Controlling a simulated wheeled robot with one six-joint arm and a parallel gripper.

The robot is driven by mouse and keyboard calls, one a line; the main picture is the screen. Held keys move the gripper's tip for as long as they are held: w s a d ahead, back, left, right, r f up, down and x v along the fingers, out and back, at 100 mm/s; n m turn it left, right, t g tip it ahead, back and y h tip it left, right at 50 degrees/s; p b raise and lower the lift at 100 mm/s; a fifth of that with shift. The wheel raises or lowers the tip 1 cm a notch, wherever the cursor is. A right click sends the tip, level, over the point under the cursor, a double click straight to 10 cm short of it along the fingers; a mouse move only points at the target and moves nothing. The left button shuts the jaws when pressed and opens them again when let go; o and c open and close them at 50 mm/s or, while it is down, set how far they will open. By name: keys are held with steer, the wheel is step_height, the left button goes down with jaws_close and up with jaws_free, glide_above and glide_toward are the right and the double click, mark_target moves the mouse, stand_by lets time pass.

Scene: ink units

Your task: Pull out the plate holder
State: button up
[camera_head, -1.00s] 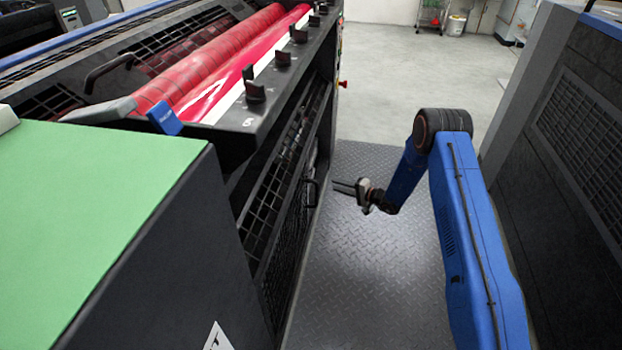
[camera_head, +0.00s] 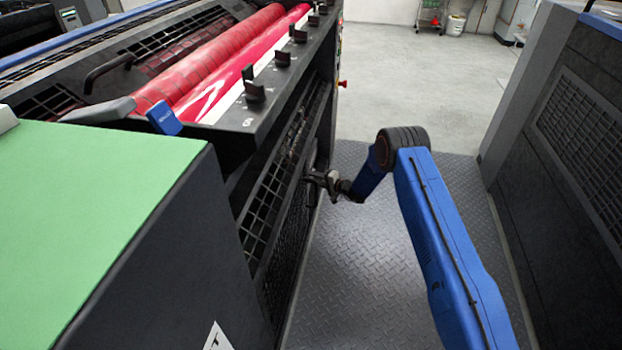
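The plate holder appears to be the dark grille panel (camera_head: 288,235) in the side of the press, facing the walkway. In the earlier frame it has a small dark handle; now my gripper covers most of that spot. My gripper (camera_head: 314,180) is at the handle, its fingers pointing left toward the panel. The fingertips blend into the dark panel, so I cannot tell whether they are closed or touch the handle. The panel looks flush with the press side.
The red ink rollers (camera_head: 215,60) and a row of black knobs (camera_head: 254,92) are above the panel. A green-topped unit (camera_head: 80,215) stands at the near left. A grey machine (camera_head: 560,150) bounds the right.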

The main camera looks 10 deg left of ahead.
steer(key=shift+a, duration=0.25)
jaws_close()
steer(key=shift+d, duration=0.1)
steer(key=d, duration=3.1)
steer(key=shift+s, duration=0.45)
jaws_free()
steer(key=v, duration=1.7)
steer(key=shift+d, duration=0.15)
